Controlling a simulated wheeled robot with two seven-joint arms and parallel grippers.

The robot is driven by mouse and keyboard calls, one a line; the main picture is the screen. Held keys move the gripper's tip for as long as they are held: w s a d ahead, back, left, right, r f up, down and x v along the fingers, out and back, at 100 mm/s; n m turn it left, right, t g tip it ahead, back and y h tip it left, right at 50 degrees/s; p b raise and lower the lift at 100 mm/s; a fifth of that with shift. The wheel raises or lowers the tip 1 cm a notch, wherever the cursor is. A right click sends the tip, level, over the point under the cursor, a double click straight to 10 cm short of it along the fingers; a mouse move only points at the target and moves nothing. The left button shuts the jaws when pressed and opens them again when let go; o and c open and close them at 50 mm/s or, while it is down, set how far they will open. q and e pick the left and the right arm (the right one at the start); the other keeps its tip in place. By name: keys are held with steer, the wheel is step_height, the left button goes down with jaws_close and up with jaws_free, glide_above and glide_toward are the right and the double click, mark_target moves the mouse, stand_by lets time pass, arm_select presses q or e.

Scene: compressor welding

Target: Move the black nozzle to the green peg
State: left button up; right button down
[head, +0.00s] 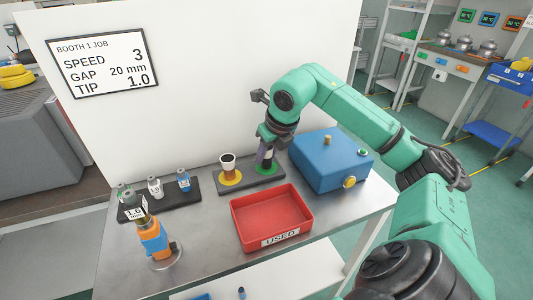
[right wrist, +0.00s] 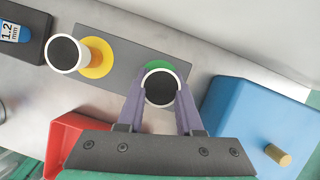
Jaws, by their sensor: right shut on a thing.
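The black nozzle (right wrist: 161,88), with a pale rim and dark opening, is between the purple fingers of my right gripper (right wrist: 161,100). It is over the green peg's disc (right wrist: 158,66), part of which shows behind it. In the head view my right gripper (head: 267,155) points down at the green disc (head: 267,170); the fingers hide most of the nozzle, and I cannot tell whether it is seated. Another nozzle (head: 228,163), orange-brown with a white rim, stands on the yellow disc (head: 231,177) to the left. My left gripper is not in view.
The grey peg plate (head: 250,177) lies between a red USED tray (head: 271,216) in front and a blue box (head: 330,162) at the right. A black rack (head: 165,197) with small labelled containers and an orange torch (head: 153,238) stand at the left. A white wall is behind.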

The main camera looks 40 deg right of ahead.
steer(key=shift+f, duration=0.35)
steer(key=shift+c, duration=2.4)
jaws_free()
steer(key=shift+r, duration=0.1)
steer(key=shift+r, duration=0.1)
steer(key=p+v, duration=0.3)
steer(key=v, duration=1.1)
steer(key=shift+s+r, duration=0.15)
steer(key=shift+s, duration=0.1)
steer(key=shift+r, duration=0.1)
